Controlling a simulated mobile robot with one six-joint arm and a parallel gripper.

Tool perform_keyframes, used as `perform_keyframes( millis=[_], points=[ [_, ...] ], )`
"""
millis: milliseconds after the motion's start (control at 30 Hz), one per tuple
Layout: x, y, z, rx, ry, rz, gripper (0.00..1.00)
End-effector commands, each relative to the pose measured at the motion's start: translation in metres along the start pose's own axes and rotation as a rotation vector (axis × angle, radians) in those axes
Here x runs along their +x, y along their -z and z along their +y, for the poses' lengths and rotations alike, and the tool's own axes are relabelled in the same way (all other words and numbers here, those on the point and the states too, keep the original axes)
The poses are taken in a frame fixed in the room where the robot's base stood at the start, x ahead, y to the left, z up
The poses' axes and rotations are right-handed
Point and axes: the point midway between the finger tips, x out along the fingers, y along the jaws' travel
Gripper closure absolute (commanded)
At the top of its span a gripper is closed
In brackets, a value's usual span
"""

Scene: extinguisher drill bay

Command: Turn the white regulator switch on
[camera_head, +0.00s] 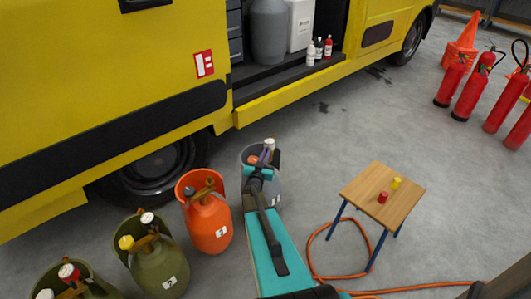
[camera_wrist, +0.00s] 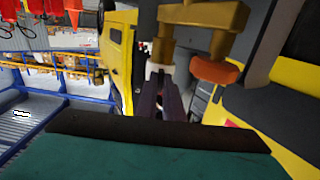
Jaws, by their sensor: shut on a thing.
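The grey cylinder (camera_head: 273,193) stands on the floor, partly hidden behind my arm. The white regulator switch (camera_head: 269,143) shows at its top, just beyond my fingertips. My gripper (camera_head: 266,155) reaches over the cylinder's collar, its dark purple fingers closed on the switch. In the wrist view my gripper (camera_wrist: 160,85) points at a brass valve (camera_wrist: 205,18), and a small pale part of the switch (camera_wrist: 157,69) shows at the fingertips. An orange knob (camera_wrist: 214,69) sits beside it on the valve. The fingers hide most of the switch, so its turn angle cannot be told.
An orange cylinder (camera_head: 208,222) stands close left of my arm, with olive cylinders (camera_head: 160,267) further left. A small wooden table (camera_head: 367,198) with a red and a yellow knob is at the right. A yellow truck (camera_head: 100,60) stands behind. Orange hose (camera_head: 311,250) lies on the floor.

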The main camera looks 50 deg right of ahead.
Motion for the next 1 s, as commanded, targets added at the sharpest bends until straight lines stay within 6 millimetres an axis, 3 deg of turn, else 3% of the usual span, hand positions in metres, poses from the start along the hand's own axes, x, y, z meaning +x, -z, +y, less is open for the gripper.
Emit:
perform_keyframes(
  millis=[467,500,600,1000],
  points=[
    [0.0002,0.0,0.0003,-0.02,-0.001,0.001,1.0],
    [0.0003,0.0,0.0004,-0.02,-0.001,0.001,0.88],
    [0.0002,0.0,0.0004,-0.019,-0.001,0.0,0.73],
    [-0.0022,0.0001,0.0003,-0.018,0.0,0.0,0.73]
  ],
)
